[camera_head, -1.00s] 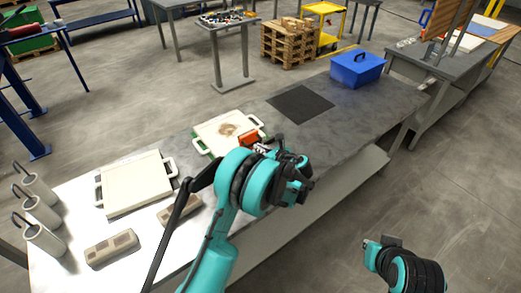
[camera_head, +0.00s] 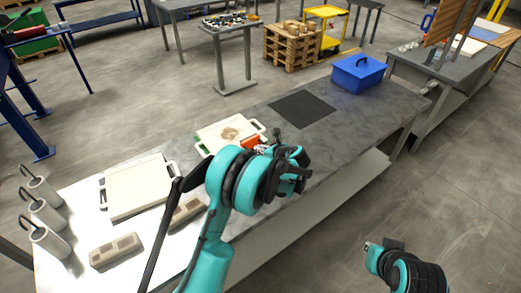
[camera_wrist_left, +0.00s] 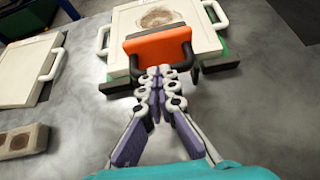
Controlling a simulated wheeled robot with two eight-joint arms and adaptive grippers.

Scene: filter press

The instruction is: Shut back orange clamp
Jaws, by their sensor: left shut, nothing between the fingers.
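The orange clamp (camera_wrist_left: 158,48) sits at the near edge of the filter press in the left wrist view, with a dark handle bar on its near side. It also shows in the head view (camera_head: 250,143), partly hidden by my left arm. The cream press plate (camera_wrist_left: 207,22) with white side handles and a brown round stain lies behind it over a green base (camera_wrist_left: 218,64). My left gripper (camera_wrist_left: 160,73) is shut and empty, its fingertips at the clamp's handle bar; whether they touch it I cannot tell. My right gripper (camera_head: 372,247) is off the table at lower right, its jaws unclear.
A second cream plate (camera_head: 138,187) with handles lies to the left on the table. Two beige blocks and several grey cylinders with hooks (camera_head: 47,243) stand nearby. A dark mat (camera_head: 301,108) and a blue box (camera_head: 357,73) lie to the right.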

